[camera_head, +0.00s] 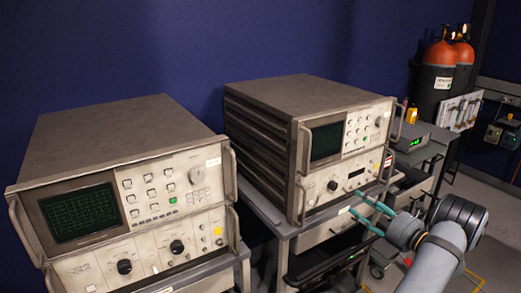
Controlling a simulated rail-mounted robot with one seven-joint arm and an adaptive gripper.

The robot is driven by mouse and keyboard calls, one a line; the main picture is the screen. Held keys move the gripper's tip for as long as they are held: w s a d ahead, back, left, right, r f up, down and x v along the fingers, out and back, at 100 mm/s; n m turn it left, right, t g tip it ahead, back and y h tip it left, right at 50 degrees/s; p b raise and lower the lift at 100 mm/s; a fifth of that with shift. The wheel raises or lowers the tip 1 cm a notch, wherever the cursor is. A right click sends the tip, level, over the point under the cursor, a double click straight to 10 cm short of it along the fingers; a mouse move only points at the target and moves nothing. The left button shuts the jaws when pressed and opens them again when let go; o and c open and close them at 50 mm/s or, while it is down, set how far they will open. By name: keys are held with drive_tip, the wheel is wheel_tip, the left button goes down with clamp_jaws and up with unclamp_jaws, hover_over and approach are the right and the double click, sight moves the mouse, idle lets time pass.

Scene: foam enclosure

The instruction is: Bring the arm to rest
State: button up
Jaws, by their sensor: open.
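My gripper (371,214) is in the camera_head view, at the lower right, with its teal fingers pointing left. The fingers are spread apart and nothing shows between them. My arm (438,262) reaches in from the bottom right corner. The gripper is in front of the right-hand instrument (345,150), near its lower right corner. I cannot tell whether the fingers touch anything, but they appear apart from the instrument.
Another instrument (120,130) with a green screen stands at the left. A grey cart (290,229) bears the right-hand instrument. Orange-topped cylinders (439,55) stand at the back right. Open floor (490,215) lies at the right.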

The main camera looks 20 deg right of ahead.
sight(335, 187)
drive_tip(key=w, duration=0.3)
drive_tip(key=w+a, duration=0.1)
drive_tip(key=w, duration=0.3)
drive_tip(key=w+a, duration=0.1)
drive_tip(key=w, duration=0.2)
drive_tip(key=shift+w+f, duration=0.1)
drive_tip(key=shift+w, duration=0.1)
